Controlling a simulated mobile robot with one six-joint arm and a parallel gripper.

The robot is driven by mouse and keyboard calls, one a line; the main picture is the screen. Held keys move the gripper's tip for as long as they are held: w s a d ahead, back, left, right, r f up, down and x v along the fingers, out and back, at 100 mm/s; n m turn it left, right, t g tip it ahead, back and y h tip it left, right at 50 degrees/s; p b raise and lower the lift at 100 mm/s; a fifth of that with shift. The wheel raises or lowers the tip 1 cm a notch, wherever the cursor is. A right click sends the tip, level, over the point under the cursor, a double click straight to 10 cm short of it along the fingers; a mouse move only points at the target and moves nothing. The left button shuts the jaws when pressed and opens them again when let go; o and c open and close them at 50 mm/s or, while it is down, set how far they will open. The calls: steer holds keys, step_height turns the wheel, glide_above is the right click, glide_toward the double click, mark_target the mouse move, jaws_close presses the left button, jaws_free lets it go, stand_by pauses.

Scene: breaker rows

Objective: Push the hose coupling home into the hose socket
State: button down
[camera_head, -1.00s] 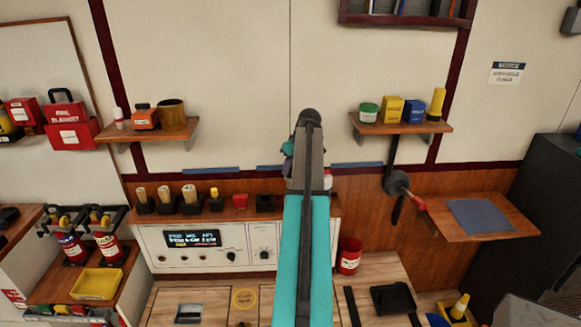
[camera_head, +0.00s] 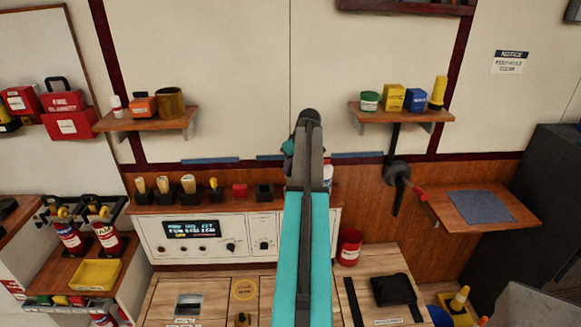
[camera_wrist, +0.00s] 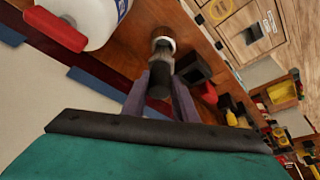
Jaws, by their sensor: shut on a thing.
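In the wrist view the two purple fingers of my gripper (camera_wrist: 160,90) are shut on a dark grey cylinder (camera_wrist: 159,76), which I take to be the hose coupling. A white ring (camera_wrist: 164,43) with a darker tan end shows at its far end, over the wooden ledge. I cannot tell whether this ring belongs to the coupling or to the hose socket, or how deep the coupling sits. In the head view my arm hides the coupling and most of my gripper.
A black open block (camera_wrist: 192,68) stands close beside the held piece; the head view shows it too (camera_head: 265,192). A white bottle with a red part (camera_wrist: 90,18) is on the other side. A red block (camera_head: 240,190) and several wooden-handled pieces line the ledge further left.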

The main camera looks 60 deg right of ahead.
steer(key=shift+f+b, duration=1.35)
steer(key=shift+f, duration=1.35)
steer(key=c, duration=1.3)
jaws_free()
steer(key=shift+c, duration=0.2)
steer(key=shift+s+r, duration=0.1)
steer(key=shift+r, duration=0.05)
steer(key=b+v, duration=0.3)
steer(key=v, duration=1)
steer(key=shift+r, duration=0.3)
steer(key=shift+a+f, duration=0.1)
steer(key=shift+a, duration=0.05)
